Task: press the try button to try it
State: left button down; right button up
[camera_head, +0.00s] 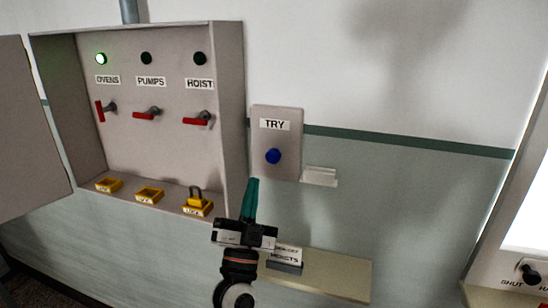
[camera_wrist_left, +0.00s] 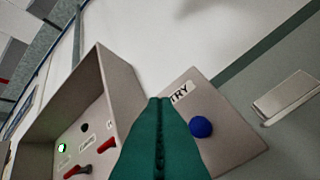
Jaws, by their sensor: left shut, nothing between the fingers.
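The blue try button (camera_head: 273,156) sits on a grey plate (camera_head: 288,115) labelled TRY on the wall, right of the open switch box. My left gripper (camera_head: 251,184) is in front of the wall, with its green fingertips just below and left of the button. The fingers are shut together with nothing between them. In the left wrist view, the button (camera_wrist_left: 201,127) shows just right of the closed fingers (camera_wrist_left: 160,110), which overlap part of the plate. I cannot tell the exact gap to the plate. My right gripper is in neither view.
The open grey box (camera_head: 235,90) holds red-handled switches for OVENS, PUMPS and HOIST. The OVENS lamp (camera_head: 100,58) is lit; the other two are dark. Yellow lock pieces (camera_head: 150,194) sit along its bottom. A small white ledge (camera_head: 320,177) and a beige shelf (camera_head: 335,275) are on the wall nearby.

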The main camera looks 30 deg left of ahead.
aim_at(272, 153)
pick_arm(q)
jog(key=shift+w+h, duration=0.1)
jog(key=shift+h, duration=0.2)
jog(key=shift+w+a+b, duration=0.3)
jog(key=shift+w+a, duration=0.05)
jog(key=shift+w, duration=1.05)
jog(key=shift+w+a+b, duration=0.3)
jog(key=shift+w+b, duration=0.05)
jog(key=shift+w, duration=1.1)
jog(key=shift+w+a+b, duration=0.3)
jog(key=shift+w+a, duration=0.05)
jog(key=shift+w, duration=1.05)
jog(key=shift+w+a, duration=0.1)
jog(key=shift+w, duration=0.3)
jog(key=shift+w+a, duration=0.15)
jog(key=shift+w, duration=0.3)
jog(key=shift+s, duration=0.1)
jog(key=shift+s+d+p, duration=0.25)
jog(key=shift+s+p, duration=0.25)
jog(key=shift+s, duration=0.35)
